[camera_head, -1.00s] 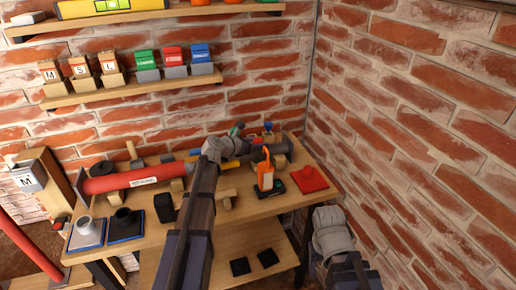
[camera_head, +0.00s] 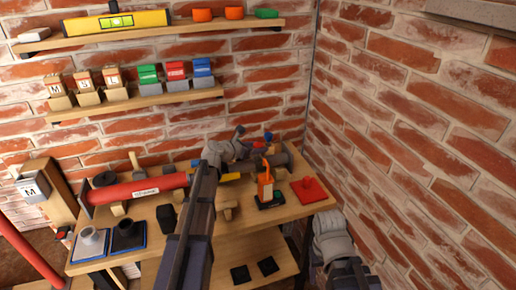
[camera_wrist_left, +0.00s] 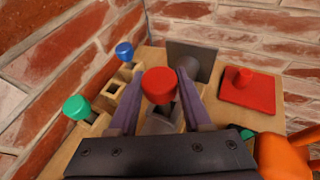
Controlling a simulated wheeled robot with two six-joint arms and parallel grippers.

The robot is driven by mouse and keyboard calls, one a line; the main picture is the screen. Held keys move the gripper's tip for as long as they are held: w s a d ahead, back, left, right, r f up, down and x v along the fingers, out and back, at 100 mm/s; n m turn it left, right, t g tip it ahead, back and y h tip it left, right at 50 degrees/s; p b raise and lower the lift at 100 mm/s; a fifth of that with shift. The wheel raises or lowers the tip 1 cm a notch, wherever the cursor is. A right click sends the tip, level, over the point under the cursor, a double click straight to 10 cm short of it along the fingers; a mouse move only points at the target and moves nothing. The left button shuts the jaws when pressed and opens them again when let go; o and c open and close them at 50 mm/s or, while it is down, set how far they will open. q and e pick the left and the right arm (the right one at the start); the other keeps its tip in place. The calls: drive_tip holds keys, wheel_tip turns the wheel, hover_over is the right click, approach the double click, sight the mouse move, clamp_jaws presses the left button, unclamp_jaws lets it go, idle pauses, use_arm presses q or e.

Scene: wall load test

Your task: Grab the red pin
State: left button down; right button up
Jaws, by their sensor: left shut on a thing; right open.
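The red pin (camera_wrist_left: 159,85) is between the two purple-grey fingers of my left gripper (camera_wrist_left: 158,98) in the left wrist view, its round head up. The gripper is shut on it below the head. The lower part of the pin is hidden, so I cannot tell whether it is clear of its seat. In the head view my left gripper (camera_head: 257,146) is over the back right of the bench. My right gripper (camera_head: 335,250) is low at the right, off the bench's front edge. Its fingers are hard to make out.
A green pin (camera_wrist_left: 76,107) and a blue pin (camera_wrist_left: 124,51) stand close on the left in the wrist view. A red plate with a knob (camera_head: 309,190) and an orange-handled tool (camera_head: 265,184) are nearby. Brick walls close off the back and right.

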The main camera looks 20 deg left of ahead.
use_arm(q)
wheel_tip(320, 180, up, 7)
drive_tip(key=p, duration=0.5)
drive_tip(key=shift+p, duration=0.35)
drive_tip(key=shift+f, duration=0.1)
